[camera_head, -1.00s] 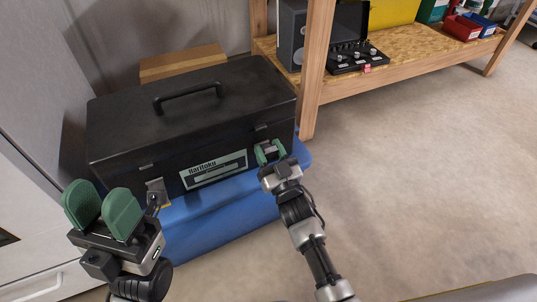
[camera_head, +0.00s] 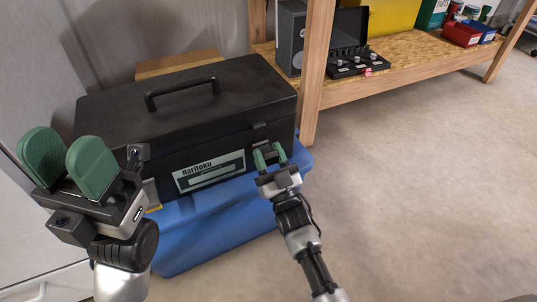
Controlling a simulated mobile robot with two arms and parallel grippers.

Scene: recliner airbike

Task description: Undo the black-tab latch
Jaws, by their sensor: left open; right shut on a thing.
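A black toolbox (camera_head: 130,112) with a folded-up carry handle (camera_head: 183,92) and a "Haritoku" label (camera_head: 210,172) rests with its lid down. My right gripper (camera_head: 268,152) is at the right end of its front, its green fingers shut on the right latch there. The fingers hide most of that latch, so its tab and state cannot be made out. A small black piece (camera_head: 260,126) shows at the lid edge above it. My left gripper (camera_head: 68,156), with green pads apart and empty, is in front of the toolbox's left end. It largely hides the left latch; a bit of yellow (camera_head: 152,194) shows there.
The toolbox stands on a blue bin (camera_head: 215,222). A cardboard box (camera_head: 178,63) is behind it. A wooden shelf (camera_head: 405,52) with a post (camera_head: 313,75) stands close on the right. The floor (camera_head: 430,190) at right is clear.

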